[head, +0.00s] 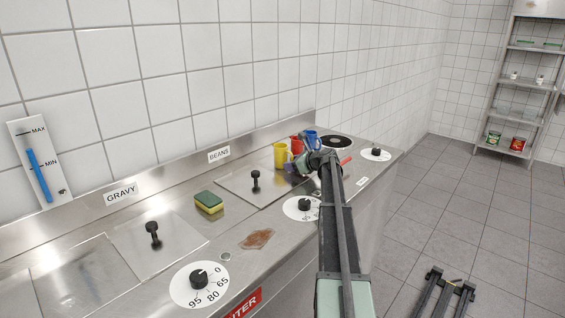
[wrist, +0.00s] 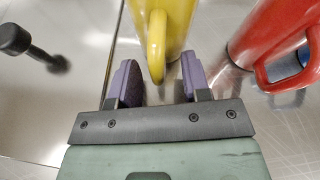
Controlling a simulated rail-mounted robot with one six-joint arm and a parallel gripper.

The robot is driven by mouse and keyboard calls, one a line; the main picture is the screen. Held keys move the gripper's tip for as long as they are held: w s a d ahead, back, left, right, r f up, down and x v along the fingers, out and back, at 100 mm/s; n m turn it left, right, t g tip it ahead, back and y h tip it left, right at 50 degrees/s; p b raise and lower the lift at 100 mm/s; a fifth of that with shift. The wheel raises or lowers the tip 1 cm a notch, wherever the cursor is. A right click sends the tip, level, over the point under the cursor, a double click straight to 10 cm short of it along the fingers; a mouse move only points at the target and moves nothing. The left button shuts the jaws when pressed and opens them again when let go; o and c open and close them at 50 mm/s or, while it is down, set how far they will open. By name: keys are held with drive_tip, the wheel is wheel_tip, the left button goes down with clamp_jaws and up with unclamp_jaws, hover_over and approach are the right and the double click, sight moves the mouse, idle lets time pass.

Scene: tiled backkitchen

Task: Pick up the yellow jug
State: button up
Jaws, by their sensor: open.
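The yellow jug (head: 281,156) stands on the steel counter near the wall, at the left of a red jug and a blue jug. In the wrist view the yellow jug (wrist: 172,22) is straight ahead, with its handle (wrist: 157,45) pointing toward me. My gripper (wrist: 160,78) is open. Its purple fingers lie on either side of the lower end of the handle in the picture, and I see no contact. In the head view my gripper (head: 300,165) is beside the jugs and partly hidden by my arm.
The red jug (wrist: 282,35) is close to the right finger, with the blue jug (head: 312,138) behind it. A black lid knob (wrist: 30,45) rises at left. A sponge (head: 208,202), a brown stain (head: 257,239) and dials (head: 199,280) lie along the counter. The wall (head: 240,60) bounds the back.

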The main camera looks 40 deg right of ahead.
drive_tip(key=shift+w, duration=0.1)
clamp_jaws()
idle(0.3)
wheel_tip(320, 180, up, 20)
drive_tip(key=p, duration=2)
